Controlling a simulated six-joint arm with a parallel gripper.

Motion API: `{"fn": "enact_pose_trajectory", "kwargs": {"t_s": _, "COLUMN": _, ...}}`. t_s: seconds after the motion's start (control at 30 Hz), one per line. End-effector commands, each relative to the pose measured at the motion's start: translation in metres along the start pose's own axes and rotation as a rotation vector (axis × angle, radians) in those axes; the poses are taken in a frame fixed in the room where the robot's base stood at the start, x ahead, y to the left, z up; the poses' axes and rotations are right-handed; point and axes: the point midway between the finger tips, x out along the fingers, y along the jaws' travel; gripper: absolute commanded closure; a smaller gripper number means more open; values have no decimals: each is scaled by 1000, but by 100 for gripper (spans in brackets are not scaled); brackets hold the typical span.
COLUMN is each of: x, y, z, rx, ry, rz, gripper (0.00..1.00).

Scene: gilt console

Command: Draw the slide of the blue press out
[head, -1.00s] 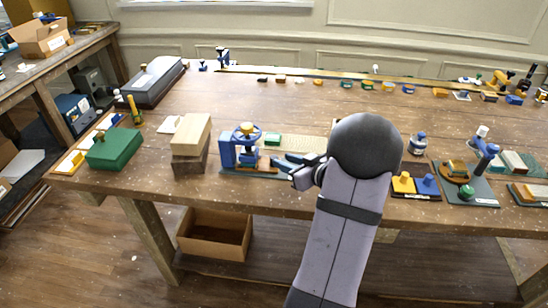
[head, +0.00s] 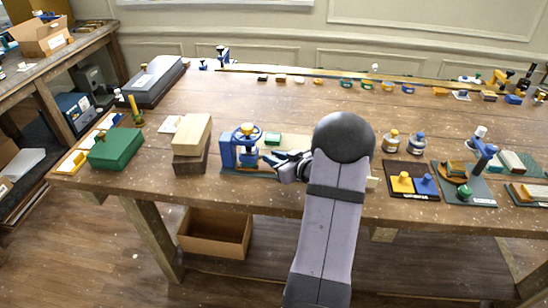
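The blue press (head: 227,153) stands near the front edge of the table, left of centre in the head view. It has a blue handwheel with a yellow knob (head: 246,129) on top and sits on a blue base. My gripper (head: 270,160) is just right of the press, low, with its fingers pointing left at the press's lower part. The slide is small and partly behind the fingers, so I cannot make it out clearly. I cannot tell whether the fingers touch it or how far apart they are.
Stacked wooden blocks (head: 191,141) and a green box (head: 115,148) stand left of the press. A small green block (head: 272,138) lies behind my gripper. Two small jars (head: 391,141) and a dark tray with yellow and blue pieces (head: 412,192) are to the right. The middle of the table is clear.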

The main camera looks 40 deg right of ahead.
Motion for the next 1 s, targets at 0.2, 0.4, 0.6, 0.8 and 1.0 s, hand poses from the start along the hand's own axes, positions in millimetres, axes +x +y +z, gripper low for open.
{"fn": "enact_pose_trajectory", "kwargs": {"t_s": 0.2, "x": -1, "y": 1, "z": 0, "rx": 1, "ry": 0, "rz": 1, "gripper": 100}}
{"fn": "enact_pose_trajectory", "kwargs": {"t_s": 0.4, "x": -22, "y": 24, "z": 6, "rx": 3, "ry": -2, "rz": 6, "gripper": 100}}
{"fn": "enact_pose_trajectory", "kwargs": {"t_s": 0.6, "x": -46, "y": 50, "z": 17, "rx": 2, "ry": -2, "rz": 4, "gripper": 100}}
{"fn": "enact_pose_trajectory", "kwargs": {"t_s": 0.8, "x": -50, "y": 54, "z": 21, "rx": 1, "ry": 0, "rz": 1, "gripper": 100}}
{"fn": "enact_pose_trajectory", "kwargs": {"t_s": 1.0, "x": -50, "y": 54, "z": 21, "rx": 0, "ry": 0, "rz": 0, "gripper": 76}}
